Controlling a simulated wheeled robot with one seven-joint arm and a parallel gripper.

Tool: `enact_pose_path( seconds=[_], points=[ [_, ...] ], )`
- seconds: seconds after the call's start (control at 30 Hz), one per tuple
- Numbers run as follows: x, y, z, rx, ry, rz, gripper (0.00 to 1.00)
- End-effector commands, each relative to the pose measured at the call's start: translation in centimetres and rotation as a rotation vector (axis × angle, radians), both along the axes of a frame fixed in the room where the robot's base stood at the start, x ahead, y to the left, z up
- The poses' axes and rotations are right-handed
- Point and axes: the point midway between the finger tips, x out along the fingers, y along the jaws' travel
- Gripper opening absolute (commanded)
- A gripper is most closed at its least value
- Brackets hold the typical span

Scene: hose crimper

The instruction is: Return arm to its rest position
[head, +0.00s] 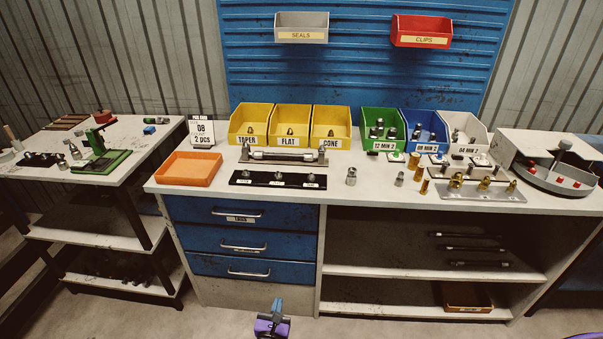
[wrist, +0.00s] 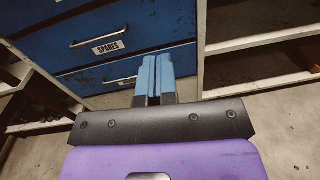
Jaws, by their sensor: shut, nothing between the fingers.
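My gripper (head: 277,305) shows at the bottom middle of the head view, low in front of the workbench and apart from it. Its two blue fingers are together with nothing between them. In the wrist view my gripper (wrist: 155,65) points toward the blue drawers, its fingers side by side and shut. The purple and black parts behind the fingers are mine.
The workbench (head: 335,200) holds yellow bins (head: 290,120), a green bin (head: 383,122), an orange tray (head: 188,169) and several fittings. Open shelves (head: 400,272) are right of the drawers (head: 240,240). A side table (head: 130,135) stands left. Floor around my gripper is clear.

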Motion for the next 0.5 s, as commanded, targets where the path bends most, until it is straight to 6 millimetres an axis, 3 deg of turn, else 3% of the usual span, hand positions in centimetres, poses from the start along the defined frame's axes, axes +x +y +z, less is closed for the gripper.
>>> enact_pose_path(
  seconds=[0.37, 0.5],
  points=[
    [2.4, -0.7, 5.4, 0.116, 0.008, -0.183, 0.00],
    [3.9, -1.6, 8.9, 0.193, 0.012, -0.300, 0.00]
  ],
)
